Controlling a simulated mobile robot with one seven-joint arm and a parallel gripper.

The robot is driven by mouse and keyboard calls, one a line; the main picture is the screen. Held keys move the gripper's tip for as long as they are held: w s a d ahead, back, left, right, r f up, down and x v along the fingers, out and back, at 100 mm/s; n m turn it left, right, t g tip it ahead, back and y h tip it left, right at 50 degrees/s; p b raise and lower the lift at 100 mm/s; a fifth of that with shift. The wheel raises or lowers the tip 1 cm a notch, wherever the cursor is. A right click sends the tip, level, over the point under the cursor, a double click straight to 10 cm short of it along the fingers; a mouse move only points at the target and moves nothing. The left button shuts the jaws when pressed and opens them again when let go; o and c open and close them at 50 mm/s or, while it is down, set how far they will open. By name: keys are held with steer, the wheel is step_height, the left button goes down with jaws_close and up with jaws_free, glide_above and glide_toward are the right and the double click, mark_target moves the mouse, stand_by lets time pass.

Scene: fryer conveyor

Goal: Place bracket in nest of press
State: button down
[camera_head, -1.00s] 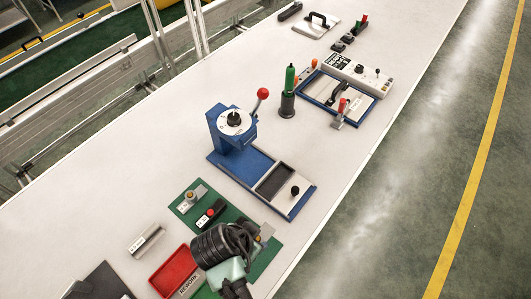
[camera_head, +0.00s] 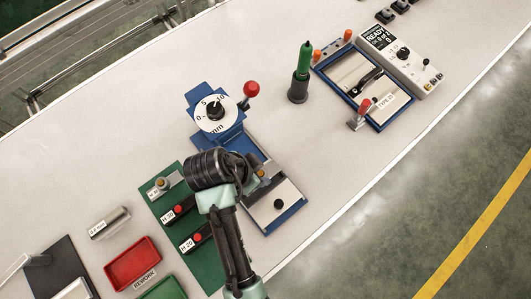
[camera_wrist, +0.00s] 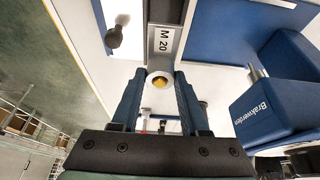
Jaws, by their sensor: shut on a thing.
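My gripper (camera_wrist: 160,84) is shut on a grey bracket marked "M 20" (camera_wrist: 163,42), with its round orange-yellow knob between the fingertips in the wrist view. In the head view only a small part of the bracket (camera_head: 261,172) shows beside my dark wrist. The blue press (camera_head: 232,135) has a white dial (camera_head: 216,112) and a red-knobbed lever (camera_head: 251,90). My gripper is over the press base, and my wrist hides most of the nest area. A silver plate with a black knob (camera_head: 279,204) lies at the base's front end. I cannot tell whether the bracket touches the base.
A red rework tray (camera_head: 133,262) is farther left. A green bottle in a holder (camera_head: 299,88) and a blue-framed fixture (camera_head: 334,82) stand right.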

step_height(320, 180, down, 2)
steer(key=shift+s+a+f, duration=0.1)
steer(key=shift+f, duration=2.25)
steer(key=shift+f, duration=0.2)
steer(key=shift+c, duration=2.1)
jaws_free()
steer(key=shift+r, duration=0.15)
steer(key=v, duration=1.1)
steer(key=shift+r, duration=0.3)
steer(key=shift+s+a+r, duration=0.1)
steer(key=shift+r, duration=0.15)
steer(key=shift+f, duration=0.1)
